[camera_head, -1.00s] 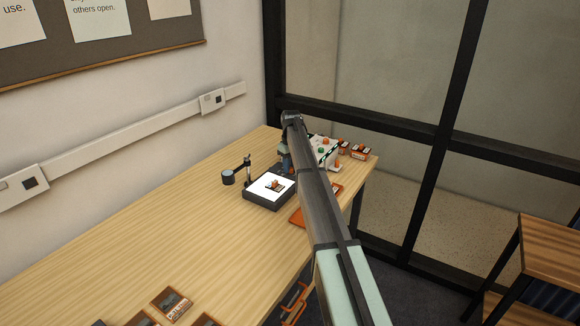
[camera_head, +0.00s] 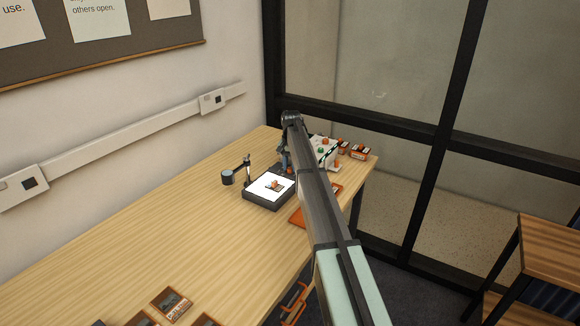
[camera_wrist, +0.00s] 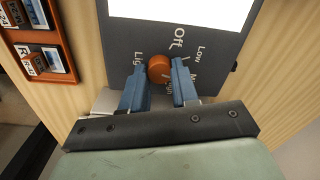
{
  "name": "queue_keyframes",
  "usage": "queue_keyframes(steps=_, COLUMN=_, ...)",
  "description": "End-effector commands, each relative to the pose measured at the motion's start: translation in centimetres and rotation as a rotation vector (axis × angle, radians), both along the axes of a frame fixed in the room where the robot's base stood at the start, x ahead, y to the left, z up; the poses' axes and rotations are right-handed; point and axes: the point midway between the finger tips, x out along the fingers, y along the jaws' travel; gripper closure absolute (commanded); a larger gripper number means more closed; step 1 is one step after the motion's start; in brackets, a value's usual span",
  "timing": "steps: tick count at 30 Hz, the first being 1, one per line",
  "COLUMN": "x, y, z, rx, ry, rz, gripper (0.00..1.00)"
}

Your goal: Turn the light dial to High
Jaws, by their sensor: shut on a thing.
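The light dial (camera_wrist: 160,69) is an orange round knob on the dark front face of a light box (camera_wrist: 125,42) with a lit white top. "Off" and "Low" are readable beside it; "Light" and the other labels are partly hidden by my fingers. My gripper (camera_wrist: 159,74) has its two blue fingers shut on the dial, one on each side. Which label the dial points to cannot be told. In the head view the light box (camera_head: 262,202) stands on the table, with my arm reaching over its right side.
An orange tray (camera_wrist: 72,65) with small cards lies left of the box in the wrist view. In the head view, a dark lamp-like stand (camera_head: 229,177) is left of the box and a white rack (camera_head: 328,146) is behind my arm.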

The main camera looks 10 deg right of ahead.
Motion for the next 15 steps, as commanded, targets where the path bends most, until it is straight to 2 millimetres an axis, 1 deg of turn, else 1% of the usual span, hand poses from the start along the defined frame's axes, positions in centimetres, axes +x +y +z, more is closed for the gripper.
queue_keyframes(steps=15, x=-0.02, y=-0.02, z=0.08, rx=0.001, ry=-0.002, rz=-0.489, gripper=1.00)
